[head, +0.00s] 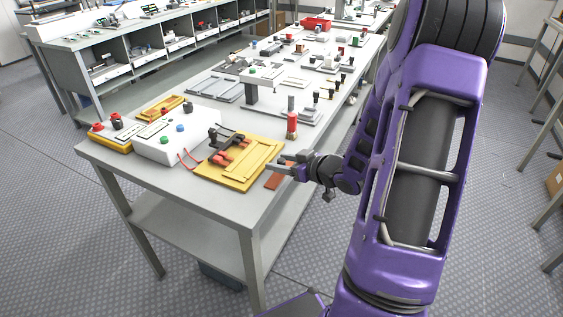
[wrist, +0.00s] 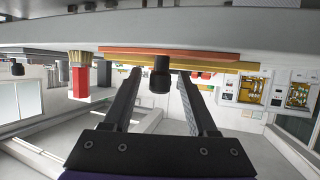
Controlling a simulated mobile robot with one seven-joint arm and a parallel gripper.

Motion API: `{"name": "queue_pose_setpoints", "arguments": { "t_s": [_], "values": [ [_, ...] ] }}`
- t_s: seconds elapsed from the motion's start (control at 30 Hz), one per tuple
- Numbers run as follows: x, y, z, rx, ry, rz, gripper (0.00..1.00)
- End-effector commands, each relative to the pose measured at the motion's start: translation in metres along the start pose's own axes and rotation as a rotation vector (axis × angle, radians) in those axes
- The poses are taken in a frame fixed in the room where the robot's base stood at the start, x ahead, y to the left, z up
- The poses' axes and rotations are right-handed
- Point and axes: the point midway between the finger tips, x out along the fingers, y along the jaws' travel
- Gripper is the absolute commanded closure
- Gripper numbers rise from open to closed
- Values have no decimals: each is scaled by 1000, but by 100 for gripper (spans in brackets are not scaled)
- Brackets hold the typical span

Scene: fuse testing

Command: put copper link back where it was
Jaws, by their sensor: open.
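The copper link (head: 275,181), a flat orange-brown strip, lies on the table beside the right edge of the yellow board (head: 258,167). In the wrist view, which is upside down, the copper link (wrist: 200,58) lies flat with a black knob (wrist: 160,80) standing up from it. My gripper (head: 288,168) is open and low over the strip. In the wrist view my gripper (wrist: 160,74) has one finger on each side of the knob; I cannot tell whether either touches it. A black holder (head: 224,143) with reddish-orange parts sits on the yellow board.
A white box (head: 172,140) with coloured buttons and a yellow box (head: 108,137) with knobs stand left of the board. A red post (head: 292,126) stands close behind my gripper. Grey plates and small parts fill the table further back. The front corner is clear.

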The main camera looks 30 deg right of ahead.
Motion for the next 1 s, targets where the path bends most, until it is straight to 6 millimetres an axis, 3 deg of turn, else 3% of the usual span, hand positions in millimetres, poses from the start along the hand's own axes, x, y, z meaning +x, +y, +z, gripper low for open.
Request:
{"name": "queue_pose_setpoints", "arguments": {
  "t_s": [0.13,0.23,0.7,1.0],
  "values": [
    [-2,0,-6,-1,1,0,42],
    [-15,1,-4,-2,-1,3,42],
    [-107,1,-4,0,-1,3,42],
    [-122,0,-3,0,0,0,42]
  ]
}}
